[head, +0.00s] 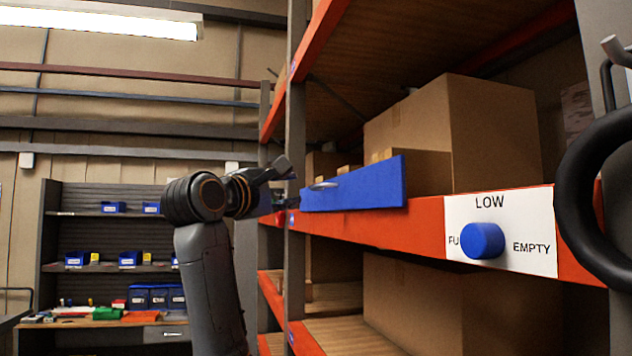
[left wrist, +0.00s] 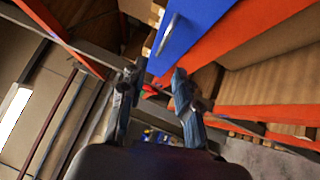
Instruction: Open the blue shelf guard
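The blue shelf guard (head: 370,186) is a flat panel standing along the shelf front, just above the orange beam, with cardboard boxes behind it. A small metal handle (head: 323,186) is on its left part. My left gripper (head: 286,184) is just left of the guard's left end, its fingers spread. In the left wrist view, the open fingers (left wrist: 156,80) have nothing between them. The blue guard (left wrist: 190,30) and its handle (left wrist: 167,35) lie beyond the fingertips, apparently without contact. My right gripper is not in view.
An orange shelf beam (head: 420,225) carries a white label (head: 535,225) with a blue knob (head: 482,240). A grey rack post (head: 295,130) stands close to my left gripper. A black ring-shaped object (head: 580,190) is at the right. A workbench (head: 150,322) stands in the left background.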

